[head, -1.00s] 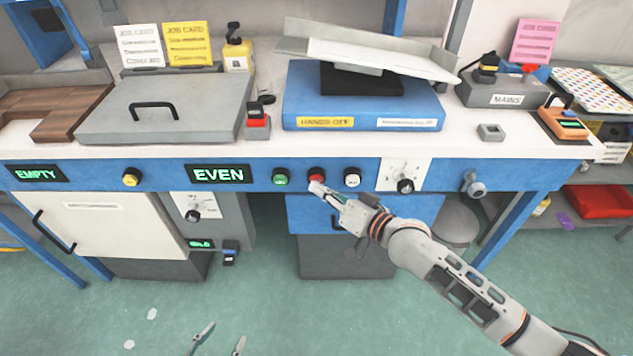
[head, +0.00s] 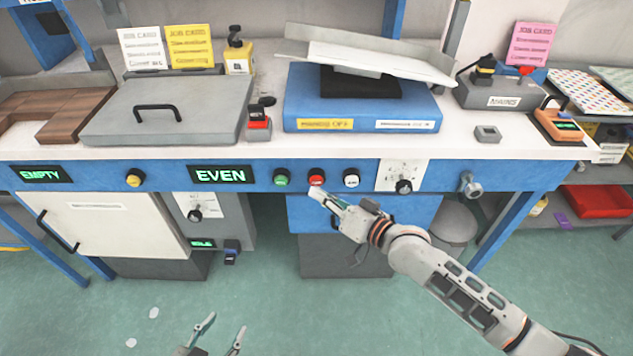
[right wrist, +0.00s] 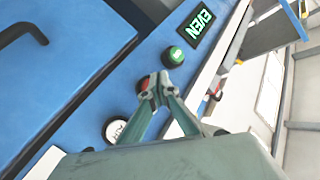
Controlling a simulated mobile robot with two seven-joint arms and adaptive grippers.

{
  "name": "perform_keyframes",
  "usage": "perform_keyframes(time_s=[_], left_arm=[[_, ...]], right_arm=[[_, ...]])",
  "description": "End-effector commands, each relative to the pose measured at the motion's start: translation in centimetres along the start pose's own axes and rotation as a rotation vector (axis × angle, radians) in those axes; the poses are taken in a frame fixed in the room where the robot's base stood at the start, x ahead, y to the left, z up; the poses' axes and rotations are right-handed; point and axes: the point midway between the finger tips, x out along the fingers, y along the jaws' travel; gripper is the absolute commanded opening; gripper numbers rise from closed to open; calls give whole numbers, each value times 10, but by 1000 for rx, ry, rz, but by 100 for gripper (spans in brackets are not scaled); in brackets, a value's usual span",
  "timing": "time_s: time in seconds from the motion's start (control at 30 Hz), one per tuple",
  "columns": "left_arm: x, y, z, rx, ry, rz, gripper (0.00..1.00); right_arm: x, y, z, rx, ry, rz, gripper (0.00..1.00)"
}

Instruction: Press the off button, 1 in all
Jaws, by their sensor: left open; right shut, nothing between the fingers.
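A red button (head: 316,176) sits on the blue front panel of the bench, between a green button (head: 281,177) and a white button (head: 351,178). Its lettering is too small to read. My right gripper (head: 316,194) is shut and empty, its tips just below and in front of the red button. In the right wrist view, the closed fingertips (right wrist: 157,88) partly hide the red button (right wrist: 143,84); I cannot tell whether they touch it. My left gripper (head: 225,328) is open and empty, low over the floor at the bottom edge.
A lit display (head: 220,175) reads EVEN, and another (head: 41,174) reads EMPTY. A yellow button (head: 134,177) and a dial (head: 403,186) are on the same panel. A blue box (head: 360,110) carries a tilted tray (head: 370,57) above.

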Motion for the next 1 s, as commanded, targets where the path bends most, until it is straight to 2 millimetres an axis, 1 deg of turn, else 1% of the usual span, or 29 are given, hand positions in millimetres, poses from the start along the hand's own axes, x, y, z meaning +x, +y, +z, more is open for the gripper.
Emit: perform_keyframes(time_s=[0.3, 0.5, 0.8, 1.0], left_arm=[[0, 0, -2, 0, 2, -1, 47], [-4, -6, -19, 4, 21, -8, 47], [-11, -13, -43, 9, 47, -16, 47], [-12, -14, -47, 9, 51, -18, 47]], right_arm=[[-1, -1, 1, 0, -1, 0, 0], [-12, -11, 6, -3, 0, -1, 0], [-30, -23, 20, -1, 0, -1, 0], [-35, -26, 26, 0, -1, 0, 0]])
